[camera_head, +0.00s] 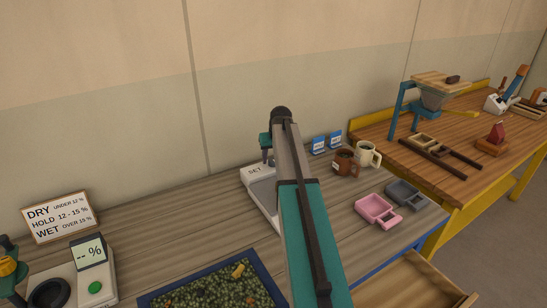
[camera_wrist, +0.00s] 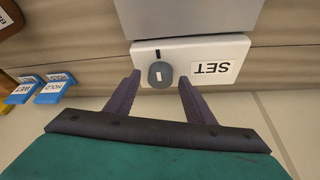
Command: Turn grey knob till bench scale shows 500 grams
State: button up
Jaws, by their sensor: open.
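The bench scale (camera_head: 258,177) is a pale box with a SET label on the bench, partly hidden behind my arm in the head view. In the wrist view its pale front panel (camera_wrist: 203,50) shows the SET label (camera_wrist: 215,68) upside down. The grey knob (camera_wrist: 161,75) is round with a small white mark, beside a short black tick on the panel. My gripper (camera_wrist: 160,80) is open, with one dark finger on each side of the knob and visible gaps. Contact cannot be seen. My gripper (camera_head: 266,148) also shows above the scale in the head view. No weight reading is visible.
Blue cards (camera_head: 327,143), a brown mug (camera_head: 346,161), a cream mug (camera_head: 367,154), a pink tray (camera_head: 366,207) and a grey tray (camera_head: 399,189) stand right of the scale. A bean tray (camera_head: 150,300) and a moisture meter (camera_head: 95,265) lie left. An open drawer (camera_head: 400,285) juts out front right.

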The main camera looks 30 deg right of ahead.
jog(key=shift+w+f, duration=0.1)
jog(key=shift+f, duration=0.15)
jog(key=shift+c, duration=0.3)
jog(key=c, duration=1)
jog(key=shift+a+m+g+h+b, duration=0.1)
jog(key=shift+m+g+h+b, duration=0.25)
jog(key=shift+m, duration=0.85)
jog(key=shift+m+g+h+b, duration=0.15)
jog(key=shift+m+h+b, duration=0.35)
jog(key=shift+m, duration=0.7)
jog(key=o, duration=1.1)
jog(key=shift+c, duration=0.2)
